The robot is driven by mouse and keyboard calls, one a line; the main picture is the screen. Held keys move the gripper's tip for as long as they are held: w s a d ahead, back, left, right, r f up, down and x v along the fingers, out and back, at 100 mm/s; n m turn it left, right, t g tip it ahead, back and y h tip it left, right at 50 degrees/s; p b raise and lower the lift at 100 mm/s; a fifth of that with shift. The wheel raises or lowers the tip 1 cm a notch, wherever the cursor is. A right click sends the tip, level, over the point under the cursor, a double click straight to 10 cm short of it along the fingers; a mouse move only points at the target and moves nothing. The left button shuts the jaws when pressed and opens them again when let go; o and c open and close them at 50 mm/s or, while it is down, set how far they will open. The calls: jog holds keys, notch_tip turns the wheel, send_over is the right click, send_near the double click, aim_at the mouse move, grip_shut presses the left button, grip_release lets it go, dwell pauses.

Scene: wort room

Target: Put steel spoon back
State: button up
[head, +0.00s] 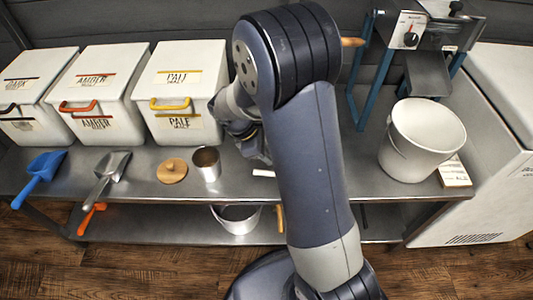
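I cannot make out a steel spoon for certain in the head view. A steel scoop (108,174) lies on the bench at the left, its handle over the front edge. A small steel cup (206,164) stands upright near the bench's front edge. My gripper (254,150) is low over the bench, right of the cup and apart from it. My own arm partly covers it, so its fingers and anything in them cannot be made out. The arm also hides the middle of the bench.
White lidded bins (182,92) line the back left. A blue scoop (40,178) and a wooden lid (172,171) lie on the bench. A white bucket (422,140) stands right, below a blue-legged machine (411,30). A pail (236,218) sits on the lower shelf.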

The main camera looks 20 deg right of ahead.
jog(key=o, duration=0.4)
jog(key=shift+o, duration=0.2)
jog(key=p+v, duration=0.3)
jog(key=v, duration=0.7)
jog(key=shift+a+r, duration=0.2)
jog(key=shift+r, duration=0.15)
jog(key=b+x, duration=0.3)
jog(key=x, duration=0.7)
jog(key=shift+d+f, duration=0.15)
jog(key=shift+f, duration=0.2)
notch_tip(320, 180, up, 3)
jog(key=p, duration=0.3)
jog(key=shift+d+f, duration=0.1)
jog(key=shift+r+p, duration=0.95)
jog(key=shift+r, duration=0.1)
